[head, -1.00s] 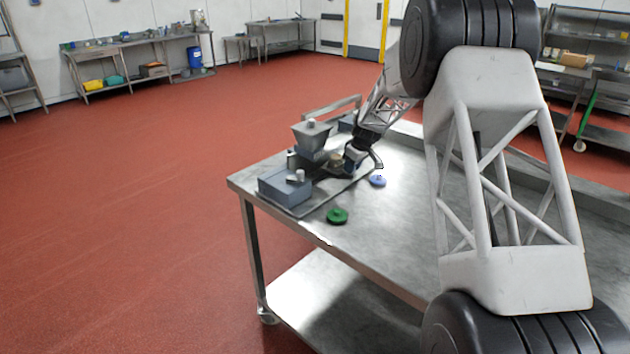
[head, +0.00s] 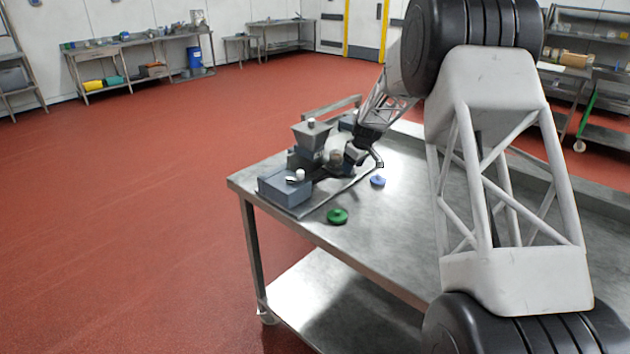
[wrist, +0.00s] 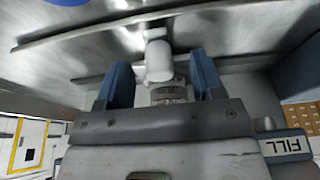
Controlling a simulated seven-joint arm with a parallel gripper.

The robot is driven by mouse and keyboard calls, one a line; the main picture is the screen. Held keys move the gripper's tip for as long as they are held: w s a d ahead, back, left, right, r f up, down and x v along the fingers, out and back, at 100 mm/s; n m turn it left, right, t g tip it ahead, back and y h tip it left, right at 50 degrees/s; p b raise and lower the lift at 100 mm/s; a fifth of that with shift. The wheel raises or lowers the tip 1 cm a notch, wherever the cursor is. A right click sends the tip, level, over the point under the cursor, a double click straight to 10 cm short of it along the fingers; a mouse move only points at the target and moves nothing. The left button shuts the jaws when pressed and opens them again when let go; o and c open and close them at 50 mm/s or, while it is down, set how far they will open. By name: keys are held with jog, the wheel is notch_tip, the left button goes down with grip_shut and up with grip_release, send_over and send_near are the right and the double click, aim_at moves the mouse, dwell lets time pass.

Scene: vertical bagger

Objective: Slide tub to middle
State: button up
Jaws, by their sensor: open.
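My gripper (head: 352,158) is low over the machine on the table, at the right of the grey hopper (head: 312,136). In the wrist view its two blue fingers (wrist: 160,72) stand apart. A pale, rounded piece (wrist: 158,58) with a ribbed metal part below it shows between them, with gaps on both sides. I cannot tell for sure whether this is the tub. In the head view a small brownish round part (head: 336,157) sits beside the gripper, partly hidden among the machine parts.
A blue-grey box (head: 285,190) with a white knob stands at the machine's near end. A green disc (head: 337,216) and a blue disc (head: 378,181) lie on the metal table (head: 400,245). A FILL label (wrist: 287,146) shows in the wrist view. The table's right part is clear.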

jog(key=shift+v, duration=2.25)
jog(key=shift+r, duration=0.1)
jog(key=v, duration=0.7)
jog(key=shift+r, duration=0.3)
